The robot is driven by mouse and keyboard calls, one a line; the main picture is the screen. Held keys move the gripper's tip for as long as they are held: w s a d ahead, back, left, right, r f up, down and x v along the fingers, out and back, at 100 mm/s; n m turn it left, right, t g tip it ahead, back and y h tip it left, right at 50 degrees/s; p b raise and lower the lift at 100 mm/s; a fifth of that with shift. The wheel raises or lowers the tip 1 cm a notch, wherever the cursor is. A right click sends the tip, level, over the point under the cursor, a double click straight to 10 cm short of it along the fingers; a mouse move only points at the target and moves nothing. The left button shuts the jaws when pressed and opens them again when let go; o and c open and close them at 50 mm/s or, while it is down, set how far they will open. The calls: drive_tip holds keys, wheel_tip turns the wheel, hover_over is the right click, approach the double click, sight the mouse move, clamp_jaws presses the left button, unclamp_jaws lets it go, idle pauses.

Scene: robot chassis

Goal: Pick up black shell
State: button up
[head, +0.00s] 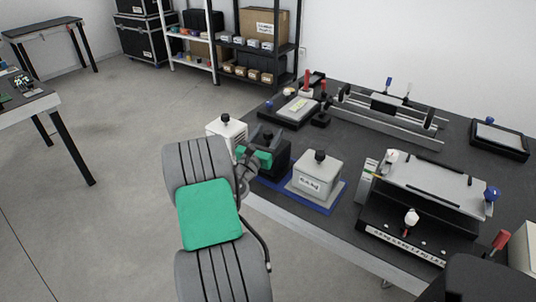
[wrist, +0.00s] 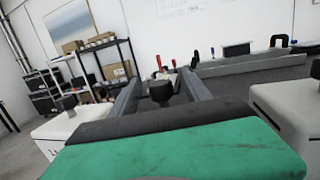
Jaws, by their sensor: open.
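The black shell (head: 279,164) is a dark block with a knob on top. In the head view my green-and-black hand covers the front left of the black shell. The shell's lower body is hidden in the wrist view by the hand. I cannot tell whether the fingers touch it.
The white block (head: 228,128) stands close on the left and the grey block (head: 317,178) on a blue base (head: 327,206) close on the right. A silver-topped fixture (head: 430,187) is farther right. A rail fixture (head: 388,119) lies behind. Open floor is at left.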

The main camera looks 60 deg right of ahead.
drive_tip(key=shift+c, duration=0.6)
clamp_jaws()
idle(0.4)
drive_tip(key=shift+r, duration=0.2)
